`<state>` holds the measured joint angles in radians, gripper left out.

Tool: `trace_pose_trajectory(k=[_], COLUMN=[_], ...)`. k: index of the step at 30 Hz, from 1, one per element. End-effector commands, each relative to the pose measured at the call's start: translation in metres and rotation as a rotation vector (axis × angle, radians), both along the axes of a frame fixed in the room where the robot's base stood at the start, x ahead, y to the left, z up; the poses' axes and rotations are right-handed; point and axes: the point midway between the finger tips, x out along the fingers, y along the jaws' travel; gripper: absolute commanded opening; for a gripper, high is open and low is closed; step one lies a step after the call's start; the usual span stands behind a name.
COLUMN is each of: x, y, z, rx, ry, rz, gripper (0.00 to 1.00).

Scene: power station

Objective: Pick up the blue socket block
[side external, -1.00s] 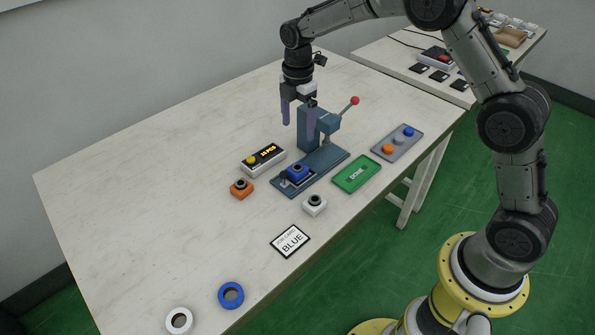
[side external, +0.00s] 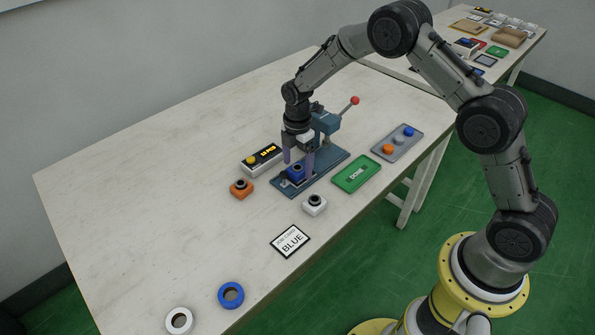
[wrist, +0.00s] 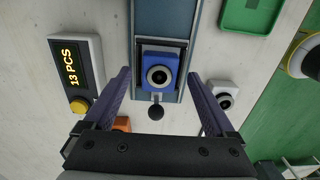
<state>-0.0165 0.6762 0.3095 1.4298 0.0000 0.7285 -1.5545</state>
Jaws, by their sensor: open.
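The blue socket block (side external: 297,173) sits on the base of the blue-grey lever press (side external: 330,165), its dark round socket facing up. In the wrist view the blue socket block (wrist: 159,72) lies just beyond and between my fingertips, and I see no contact. My gripper (side external: 298,160) is open and points down over the block, one finger on each side. In the wrist view my gripper (wrist: 158,75) has its two purple fingers spread wide with nothing held.
An orange block (side external: 241,189) and a white block (side external: 314,205) stand nearby. A counter box (side external: 262,160), a green tray (side external: 357,187), a grey tray with colored pieces (side external: 384,137) and a card reading BLUE (side external: 290,241) surround the press. The table's left side is clear.

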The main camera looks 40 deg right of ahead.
Motion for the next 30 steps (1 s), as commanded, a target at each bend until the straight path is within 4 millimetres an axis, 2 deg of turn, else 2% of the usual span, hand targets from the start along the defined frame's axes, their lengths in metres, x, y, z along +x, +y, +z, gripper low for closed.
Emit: trace_pose_trajectory(k=[3, 10, 25, 30], x=[0.0005, 0.0007, 0.0008, 0.001], y=[-0.0001, -0.0001, -0.0001, -0.0001], z=[-0.0078, -0.0082, -0.0077, -0.0075], rx=[0.0, 0.0, 0.0, 0.0], ry=[-0.001, -0.002, -0.003, -0.003], rz=[0.0, 0.0, 0.0, 0.0], gripper=[0.9, 0.9, 0.0, 0.0])
